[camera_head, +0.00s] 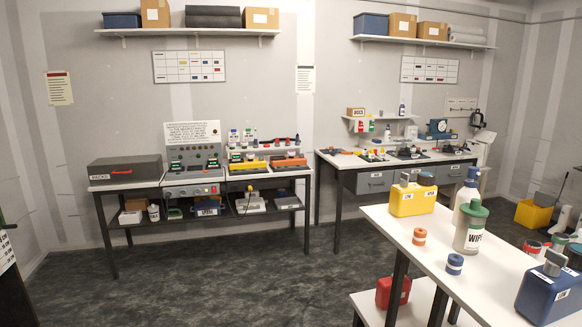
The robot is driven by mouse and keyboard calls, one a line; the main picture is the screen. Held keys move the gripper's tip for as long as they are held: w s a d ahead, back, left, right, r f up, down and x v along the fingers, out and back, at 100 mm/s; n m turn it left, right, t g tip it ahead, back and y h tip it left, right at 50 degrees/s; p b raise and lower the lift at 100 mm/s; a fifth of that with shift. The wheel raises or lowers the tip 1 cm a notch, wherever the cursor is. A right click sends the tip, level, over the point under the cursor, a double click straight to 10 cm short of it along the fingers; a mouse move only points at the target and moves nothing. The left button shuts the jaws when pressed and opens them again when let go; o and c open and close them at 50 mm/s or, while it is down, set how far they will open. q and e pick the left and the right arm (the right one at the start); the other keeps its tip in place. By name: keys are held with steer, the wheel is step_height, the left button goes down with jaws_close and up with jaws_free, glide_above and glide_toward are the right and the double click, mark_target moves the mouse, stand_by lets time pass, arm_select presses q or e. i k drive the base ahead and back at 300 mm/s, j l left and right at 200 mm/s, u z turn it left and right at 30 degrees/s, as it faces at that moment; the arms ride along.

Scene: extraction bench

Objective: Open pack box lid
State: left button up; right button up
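The pack box (125,170) is a dark grey box with a label reading "PACKS" on its front. It sits at the left end of the white-topped bench against the back wall. Its lid looks shut, and a red handle (121,172) shows on the front side. The inside of the box is hidden. Neither of my grippers is in view.
A control panel (194,160) stands just right of the box, followed by yellow and orange trays. Open dark floor (200,275) lies before the bench. A white table (480,270) with bottles and a yellow container (412,199) fills the right foreground.

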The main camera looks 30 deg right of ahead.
mark_target(103, 170)
steer(key=z, duration=0.2)
steer(key=i, duration=4.9)
steer(key=i+u, duration=0.4)
steer(key=i, duration=0.05)
